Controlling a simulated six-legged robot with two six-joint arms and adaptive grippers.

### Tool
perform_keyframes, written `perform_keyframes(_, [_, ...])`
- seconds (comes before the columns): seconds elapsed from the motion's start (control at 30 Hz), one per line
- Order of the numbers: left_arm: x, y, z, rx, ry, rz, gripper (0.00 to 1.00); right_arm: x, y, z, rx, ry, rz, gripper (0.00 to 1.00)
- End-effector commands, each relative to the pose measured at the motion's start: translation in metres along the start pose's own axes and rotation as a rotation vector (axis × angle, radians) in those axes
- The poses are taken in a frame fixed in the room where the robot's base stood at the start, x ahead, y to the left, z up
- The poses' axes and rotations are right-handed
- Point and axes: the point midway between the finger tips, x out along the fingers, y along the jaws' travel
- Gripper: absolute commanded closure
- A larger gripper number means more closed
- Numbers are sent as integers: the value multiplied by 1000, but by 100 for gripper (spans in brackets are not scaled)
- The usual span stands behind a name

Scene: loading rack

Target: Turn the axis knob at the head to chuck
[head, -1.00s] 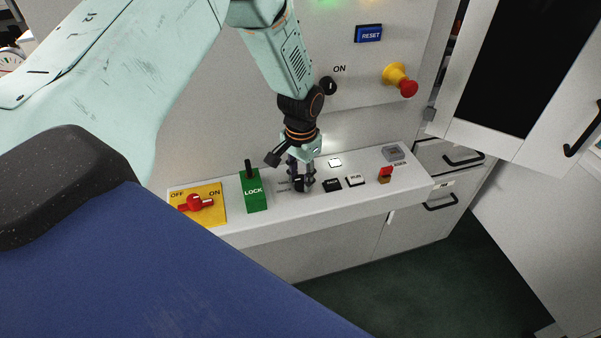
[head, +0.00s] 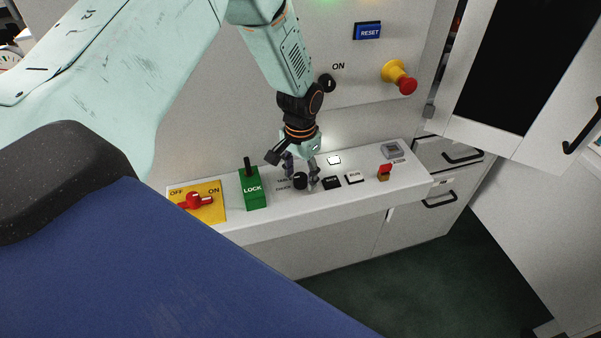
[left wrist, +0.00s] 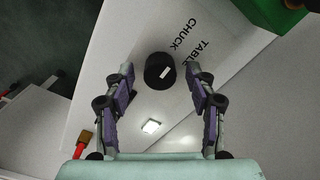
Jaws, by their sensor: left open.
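The axis knob (head: 300,181) is a small black round knob on the white control ledge. In the left wrist view the knob (left wrist: 158,75) carries a short white mark slanting up to the right. The words TABLE (left wrist: 203,53) and CHUCK (left wrist: 185,34) are printed beside it; I cannot tell for sure which one the mark points to. My left gripper (head: 301,177) is open just above the knob, one finger on each side, with gaps between fingers and knob. It also shows in the left wrist view (left wrist: 160,72). My right gripper is not in view.
Left of the knob stand a green LOCK block with a black lever (head: 253,188) and a red switch on a yellow plate (head: 197,201). To the right are a black button (head: 331,182), a white button (head: 354,177) and a red key-like switch (head: 384,172). A wall panel rises behind.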

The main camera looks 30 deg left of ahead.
Motion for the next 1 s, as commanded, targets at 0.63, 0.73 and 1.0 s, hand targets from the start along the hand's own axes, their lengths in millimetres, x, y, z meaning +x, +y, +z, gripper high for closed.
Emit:
perform_keyframes(0.63, [-89, 0, -1, 0, 4, 0, 44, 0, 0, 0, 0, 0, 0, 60])
perform_keyframes(0.73, [-104, 0, 0, 0, 2, 0, 44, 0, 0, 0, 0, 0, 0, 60])
perform_keyframes(1.0, [-120, 0, 0, 0, 0, 0, 44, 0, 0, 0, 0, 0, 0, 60])
